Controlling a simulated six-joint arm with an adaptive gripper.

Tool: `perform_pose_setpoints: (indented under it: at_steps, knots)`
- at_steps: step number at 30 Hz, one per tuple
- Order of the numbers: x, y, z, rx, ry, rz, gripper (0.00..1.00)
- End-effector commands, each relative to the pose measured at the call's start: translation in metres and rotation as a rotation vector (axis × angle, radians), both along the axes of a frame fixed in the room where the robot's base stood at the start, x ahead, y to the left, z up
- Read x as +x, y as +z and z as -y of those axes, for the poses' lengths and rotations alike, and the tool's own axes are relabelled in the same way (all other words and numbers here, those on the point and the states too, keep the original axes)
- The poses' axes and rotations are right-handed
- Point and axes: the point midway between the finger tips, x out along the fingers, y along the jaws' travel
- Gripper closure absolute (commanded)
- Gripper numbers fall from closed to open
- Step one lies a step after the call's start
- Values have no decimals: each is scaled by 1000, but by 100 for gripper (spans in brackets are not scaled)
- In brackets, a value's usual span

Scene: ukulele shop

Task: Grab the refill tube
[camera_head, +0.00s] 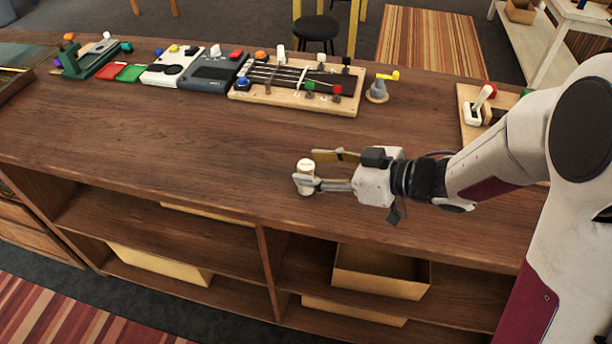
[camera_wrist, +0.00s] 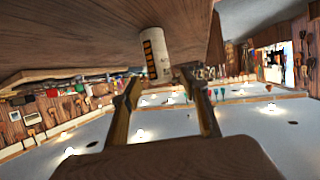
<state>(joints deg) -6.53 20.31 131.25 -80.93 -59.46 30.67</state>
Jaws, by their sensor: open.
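The refill tube (camera_head: 306,177) is a small white cylinder with a pale cap, upright on the wooden counter near its front edge. In the wrist view the tube (camera_wrist: 156,52) shows a dark label with orange marks, beyond the fingertips. My gripper (camera_head: 306,168) is open, its fingers pointing left along the counter. In the head view the near finger's tip overlaps the tube's lower part, and the far finger lies behind it. In the wrist view the fingers (camera_wrist: 162,78) are spread, with the tube's end near the gap between their tips. I cannot tell whether either finger touches it.
A fretboard panel (camera_head: 247,92) with knobs stands at the counter's back, beside a grey device (camera_head: 213,72). A small grey piece with a yellow lever (camera_head: 377,91) is right of it. The counter's middle and left (camera_head: 150,130) are clear. Open shelves lie below the front edge.

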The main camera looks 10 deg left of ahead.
Motion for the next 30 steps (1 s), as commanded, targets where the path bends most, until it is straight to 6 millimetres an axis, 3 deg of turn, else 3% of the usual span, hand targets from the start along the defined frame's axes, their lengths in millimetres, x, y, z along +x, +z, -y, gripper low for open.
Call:
perform_pose_setpoints:
  at_steps: [9, 26, 30]
  knots:
    - [6, -11, -23, 0, 1, 1, 56]
    - [7, -12, -25, 0, -1, 0, 56]
    - [7, -12, -25, 0, -1, 1, 92]
